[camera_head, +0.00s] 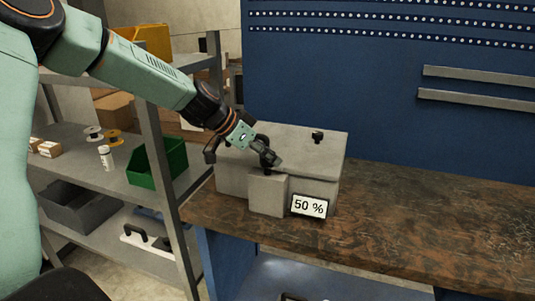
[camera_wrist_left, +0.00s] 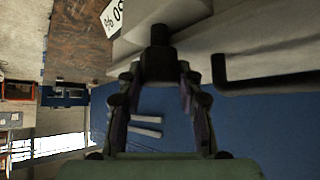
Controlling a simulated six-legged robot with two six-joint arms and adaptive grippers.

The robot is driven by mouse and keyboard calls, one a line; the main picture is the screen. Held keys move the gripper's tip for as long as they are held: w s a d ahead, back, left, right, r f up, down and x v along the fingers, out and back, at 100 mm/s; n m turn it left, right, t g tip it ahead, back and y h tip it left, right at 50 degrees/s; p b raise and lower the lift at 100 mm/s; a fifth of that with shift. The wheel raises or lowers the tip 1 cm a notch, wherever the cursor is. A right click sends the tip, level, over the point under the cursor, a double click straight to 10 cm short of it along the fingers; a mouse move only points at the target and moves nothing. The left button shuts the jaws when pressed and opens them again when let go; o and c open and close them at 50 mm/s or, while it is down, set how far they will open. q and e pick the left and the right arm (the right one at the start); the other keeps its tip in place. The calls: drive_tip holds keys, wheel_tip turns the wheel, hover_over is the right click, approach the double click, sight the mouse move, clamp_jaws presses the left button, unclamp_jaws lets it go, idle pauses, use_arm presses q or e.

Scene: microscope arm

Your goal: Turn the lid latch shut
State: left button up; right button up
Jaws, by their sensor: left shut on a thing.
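A grey box with a flat lid (camera_head: 300,145) stands on the workbench, and its front display (camera_head: 309,206) reads "50 %". My left gripper (camera_head: 268,157) is at the front edge of the lid, above a raised grey block (camera_head: 267,194) on the box front. In the left wrist view, the fingers of my left gripper (camera_wrist_left: 160,76) close around a dark latch piece, whose round black end (camera_wrist_left: 159,35) sticks out past the tips. The fingers hide most of the latch, so I cannot tell its angle. My right gripper is not in view.
A small black fitting (camera_head: 318,137) stands on the lid's right part. A black bar (camera_wrist_left: 265,83) runs beside the gripper in the wrist view. Shelves with a green bin (camera_head: 157,162) stand at left. The wooden bench top (camera_head: 420,215) is clear at right.

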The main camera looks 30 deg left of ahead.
use_arm(q)
drive_tip(key=shift+c, duration=0.9)
